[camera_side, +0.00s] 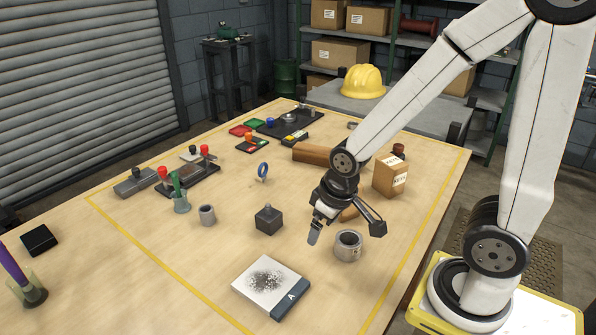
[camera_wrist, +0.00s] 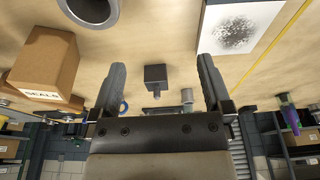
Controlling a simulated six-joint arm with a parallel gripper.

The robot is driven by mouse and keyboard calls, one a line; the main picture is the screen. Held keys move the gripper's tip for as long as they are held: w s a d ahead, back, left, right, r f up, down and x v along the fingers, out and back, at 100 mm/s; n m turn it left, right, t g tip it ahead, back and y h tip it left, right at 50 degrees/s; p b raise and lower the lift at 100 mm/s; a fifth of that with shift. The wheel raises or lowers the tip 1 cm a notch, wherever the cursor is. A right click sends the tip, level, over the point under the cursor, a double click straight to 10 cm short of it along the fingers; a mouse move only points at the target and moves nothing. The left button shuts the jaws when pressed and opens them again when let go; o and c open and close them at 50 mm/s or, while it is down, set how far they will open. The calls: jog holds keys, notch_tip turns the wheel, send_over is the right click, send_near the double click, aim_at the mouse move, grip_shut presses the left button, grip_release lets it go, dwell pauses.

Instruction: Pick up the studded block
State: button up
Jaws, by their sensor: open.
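The studded block (camera_side: 268,220) is a dark grey cube with a small knob on top. It stands upright on the wooden table, left of my gripper in the side view. In the wrist view the block (camera_wrist: 155,73) appears between the two fingers, farther off and apart from them. My gripper (camera_side: 345,230) is open, with its fingers spread and nothing between them. It hangs above the table near the grey hollow cylinder. In the wrist view both fingers of my gripper (camera_wrist: 161,70) show, and the block is unobstructed.
The hollow cylinder (camera_side: 348,246) stands close below my gripper. A white panel marked A (camera_side: 270,285) lies in front of the block. A small grey cup (camera_side: 207,215) stands to its left, a blue ring (camera_side: 262,171) behind. A cardboard box (camera_side: 390,177) is at right. Table around the block is clear.

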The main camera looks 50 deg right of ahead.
jog(key=w+d+r+m+y, duration=0.1)
jog(key=w+d+m+y, duration=0.3)
jog(key=w+m+y, duration=0.2)
jog(key=w+d+r+m+t+y, duration=0.1)
jog(key=w+d+m+y, duration=0.4)
jog(key=m, duration=1)
jog(key=w+y, duration=0.2)
jog(key=w, duration=0.2)
jog(key=shift+w+r, duration=0.2)
jog(key=shift+w, duration=0.15)
jog(key=shift+f, duration=0.15)
send_near(271, 209)
jog(key=shift+w+a+f, duration=0.4)
jog(key=shift+a+f, duration=0.2)
jog(key=shift+a, duration=0.15)
jog(key=shift+w+a+f, duration=0.45)
jog(key=shift+a+f, duration=0.1)
jog(key=shift+a, duration=0.15)
jog(key=shift+a, duration=0.1)
jog(key=shift+x, duration=2.45)
